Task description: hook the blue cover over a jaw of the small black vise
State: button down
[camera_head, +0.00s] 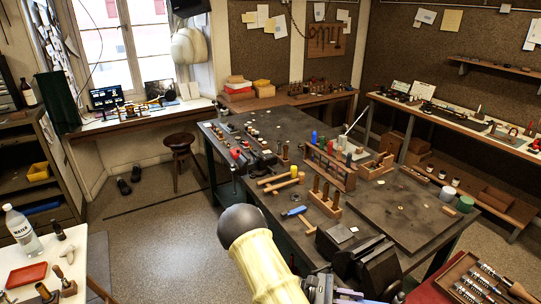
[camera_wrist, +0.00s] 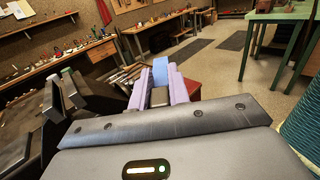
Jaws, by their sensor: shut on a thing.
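My gripper (camera_wrist: 160,92) is shut on the blue cover (camera_wrist: 160,70), which shows between the two lavender fingers in the wrist view. The lower part of the cover is hard to make out between the fingers. The small black vise (camera_head: 368,262) stands at the near edge of the dark bench in the head view. Its dark jaws also show in the wrist view (camera_wrist: 88,92), left of my gripper and apart from the cover. In the head view, my arm hides part of the scene, and the gripper is only partly in view at the bottom edge.
A wooden rack (camera_head: 330,165) and a holder with wooden-handled tools (camera_head: 325,200) stand on the dark bench behind the vise. A blue-handled tool (camera_head: 295,211) lies nearby. A wooden tray of metal parts (camera_head: 455,275) is at right. The bench's right part (camera_head: 400,205) is mostly clear.

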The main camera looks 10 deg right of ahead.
jog(key=s+a+f+m+g+y, duration=0.4)
jog(key=s+a+m+g+y, duration=0.1)
jog(key=s+a+g, duration=0.15)
jog(key=s+a+f+m+g+y+p, duration=0.1)
jog(key=s+a+m+g+y, duration=0.15)
jog(key=a+m+y, duration=0.45)
jog(key=s+a+f+m+g+y, duration=0.1)
jog(key=s+a+m+g+y, duration=0.2)
jog(key=a+y, duration=0.6)
jog(key=w+a+r+m+t+y, duration=0.4)
jog(key=w+a+m+t+y, duration=0.2)
jog(key=a, duration=0.3)
jog(key=w+a+r+m+t+y+p, duration=0.1)
jog(key=w+a+r+m+t+y, duration=0.2)
jog(key=w+a+m+t+y, duration=0.4)
jog(key=shift+w+a+r+m+t, duration=0.35)
jog(key=shift+w+a+m+t, duration=0.15)
jog(key=shift+w+a+t, duration=0.3)
jog(key=shift+s+a, duration=0.1)
